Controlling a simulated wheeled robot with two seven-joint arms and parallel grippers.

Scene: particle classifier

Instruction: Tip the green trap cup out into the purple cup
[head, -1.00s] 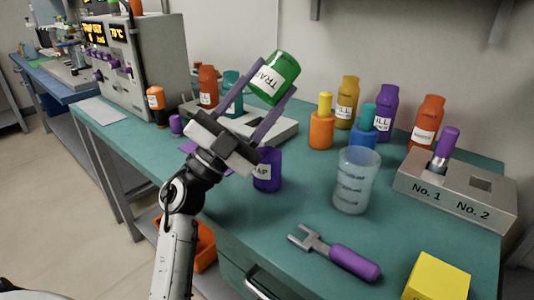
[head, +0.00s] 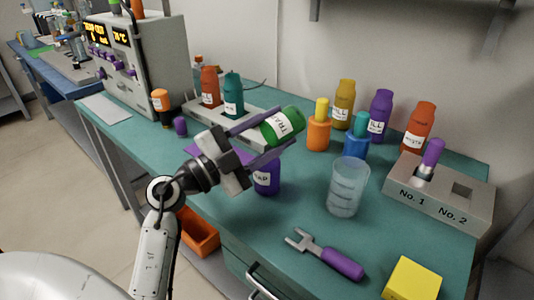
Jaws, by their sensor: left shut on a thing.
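My left gripper (head: 265,137) is shut on the green trap cup (head: 283,126), which has a white label. The gripper holds the cup above the bench, strongly tilted toward lying on its side. The purple cup (head: 267,179) with a white label stands on the bench below the gripper, partly hidden behind its lower finger. I cannot see the inside of either cup. My right gripper is not in view.
A clear beaker (head: 347,187) stands right of the purple cup. A purple-handled fork tool (head: 328,254) and a yellow block (head: 412,279) lie in front. Several bottles stand behind. A grey two-hole block (head: 438,196) is at right, a grey machine (head: 140,65) at left.

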